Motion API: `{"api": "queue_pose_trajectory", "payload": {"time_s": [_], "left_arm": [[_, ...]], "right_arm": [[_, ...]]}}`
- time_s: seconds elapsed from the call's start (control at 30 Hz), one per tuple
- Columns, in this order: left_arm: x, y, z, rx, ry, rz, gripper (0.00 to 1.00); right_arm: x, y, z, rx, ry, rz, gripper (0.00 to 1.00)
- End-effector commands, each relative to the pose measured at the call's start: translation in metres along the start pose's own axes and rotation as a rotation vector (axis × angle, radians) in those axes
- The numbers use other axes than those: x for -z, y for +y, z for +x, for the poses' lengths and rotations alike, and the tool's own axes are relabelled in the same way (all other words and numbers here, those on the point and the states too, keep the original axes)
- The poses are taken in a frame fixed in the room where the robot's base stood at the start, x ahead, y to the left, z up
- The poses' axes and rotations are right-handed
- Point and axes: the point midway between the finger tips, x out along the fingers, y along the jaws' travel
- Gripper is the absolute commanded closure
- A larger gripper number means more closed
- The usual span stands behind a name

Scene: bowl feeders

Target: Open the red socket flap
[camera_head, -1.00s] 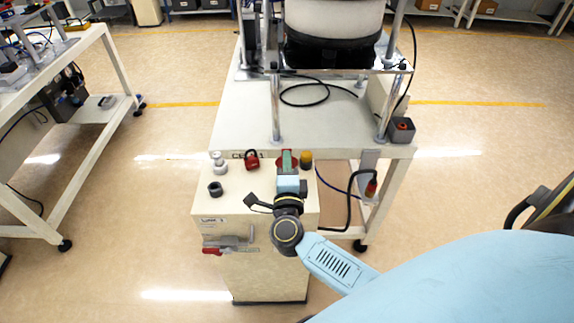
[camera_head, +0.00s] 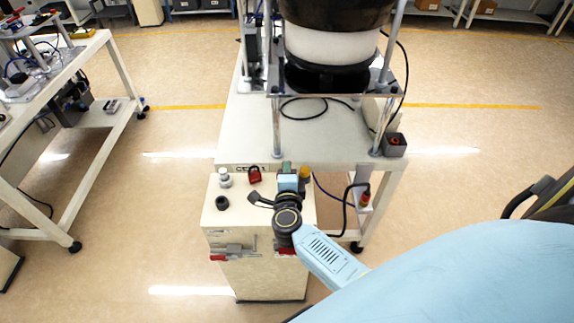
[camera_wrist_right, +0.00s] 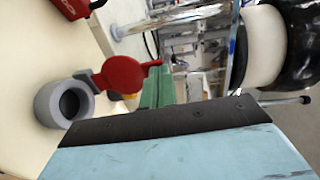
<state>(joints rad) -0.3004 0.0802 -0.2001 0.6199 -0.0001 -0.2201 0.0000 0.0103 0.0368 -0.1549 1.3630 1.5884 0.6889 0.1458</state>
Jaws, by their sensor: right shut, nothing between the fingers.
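In the right wrist view the red flap (camera_wrist_right: 122,76), a round disc with a tab, stands beside the grey ring-shaped socket (camera_wrist_right: 65,103). The socket's dark opening is uncovered. My right gripper (camera_wrist_right: 156,90) is shut and empty, with its green fingers right by the flap's tab; I cannot tell if they touch. In the head view the right gripper (camera_head: 287,168) is over the back of the cabinet top, between the red padlock and an orange knob, and hides the flap and socket. My left gripper is out of view.
The cabinet (camera_head: 258,275) carries a red padlock (camera_head: 255,175), a pale knob (camera_head: 225,178), a dark ring (camera_head: 222,203) and an orange knob (camera_head: 305,173). A clamp (camera_head: 234,250) is on its front. The feeder table (camera_head: 245,130) stands behind; open floor lies left.

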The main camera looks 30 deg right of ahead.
Motion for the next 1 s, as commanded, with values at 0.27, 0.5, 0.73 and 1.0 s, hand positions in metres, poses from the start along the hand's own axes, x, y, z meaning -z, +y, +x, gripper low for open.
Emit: {"api": "queue_pose_trajectory", "payload": {"time_s": [0.27, 0.5, 0.73, 1.0], "left_arm": [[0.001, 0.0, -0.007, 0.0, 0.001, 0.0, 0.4], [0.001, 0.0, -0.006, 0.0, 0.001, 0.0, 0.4], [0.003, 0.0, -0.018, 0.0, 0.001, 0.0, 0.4], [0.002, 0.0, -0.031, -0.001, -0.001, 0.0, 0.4]], "right_arm": [[0.0, -0.002, 0.011, -0.012, 0.0, 0.002, 1.0], [0.0, -0.002, 0.011, -0.011, -0.001, 0.001, 1.0], [-0.005, -0.007, -0.005, -0.015, -0.005, 0.0, 1.0], [-0.01, -0.014, -0.062, -0.016, -0.01, 0.003, 1.0]]}}
